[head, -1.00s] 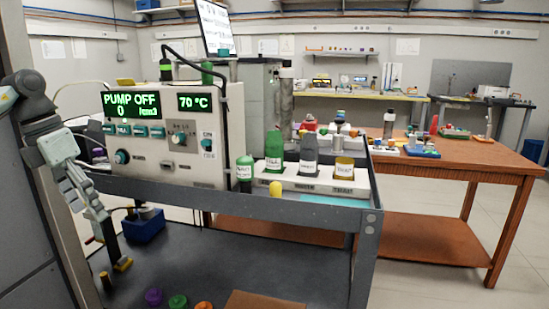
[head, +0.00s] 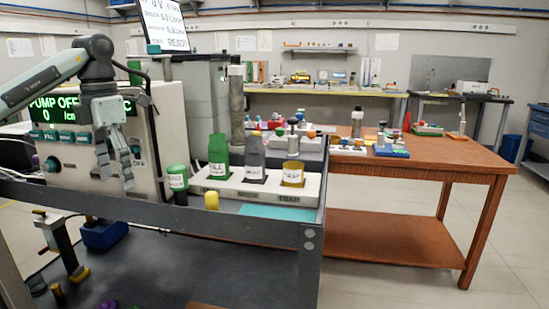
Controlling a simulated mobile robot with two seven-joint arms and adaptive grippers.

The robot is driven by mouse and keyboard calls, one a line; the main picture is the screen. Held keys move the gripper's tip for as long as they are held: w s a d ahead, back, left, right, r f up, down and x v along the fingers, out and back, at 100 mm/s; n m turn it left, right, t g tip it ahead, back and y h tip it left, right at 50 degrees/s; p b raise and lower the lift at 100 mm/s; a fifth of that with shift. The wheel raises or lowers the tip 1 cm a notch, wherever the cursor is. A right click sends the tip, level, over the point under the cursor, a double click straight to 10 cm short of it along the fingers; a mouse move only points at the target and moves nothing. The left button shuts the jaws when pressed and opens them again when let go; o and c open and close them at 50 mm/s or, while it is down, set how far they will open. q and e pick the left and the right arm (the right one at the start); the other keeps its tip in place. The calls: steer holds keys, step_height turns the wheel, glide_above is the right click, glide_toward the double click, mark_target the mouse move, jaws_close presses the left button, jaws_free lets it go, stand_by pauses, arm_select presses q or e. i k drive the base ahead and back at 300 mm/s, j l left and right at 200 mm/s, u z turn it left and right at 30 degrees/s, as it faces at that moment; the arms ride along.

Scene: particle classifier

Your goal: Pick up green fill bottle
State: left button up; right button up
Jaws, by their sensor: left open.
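A green bottle (head: 218,150) with a white label stands upright in the first slot of a white rack (head: 236,188) on the cart's upper shelf. The label text is too small to read surely. A grey bottle (head: 253,158) and a yellow one (head: 291,172) stand beside it in the same rack. A smaller green-topped bottle (head: 177,183) stands just left of the rack. My left gripper (head: 115,177) is open and empty, pointing down in front of the pump box, left of the bottles and apart from them. My right gripper is not in view.
The pump box (head: 155,135) stands behind my left gripper. The cart's raised front rim (head: 255,228) runs before the bottles, with a yellow knob (head: 211,200) at it. A wooden table (head: 450,160) with several items stands right. The lower shelf (head: 200,265) holds a blue block.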

mark_target(218, 149)
steer(key=i+l+z, duration=0.2)
steer(key=i+l, duration=0.15)
steer(key=i, duration=0.2)
steer(key=i+l+u, duration=0.1)
steer(key=i, duration=0.25)
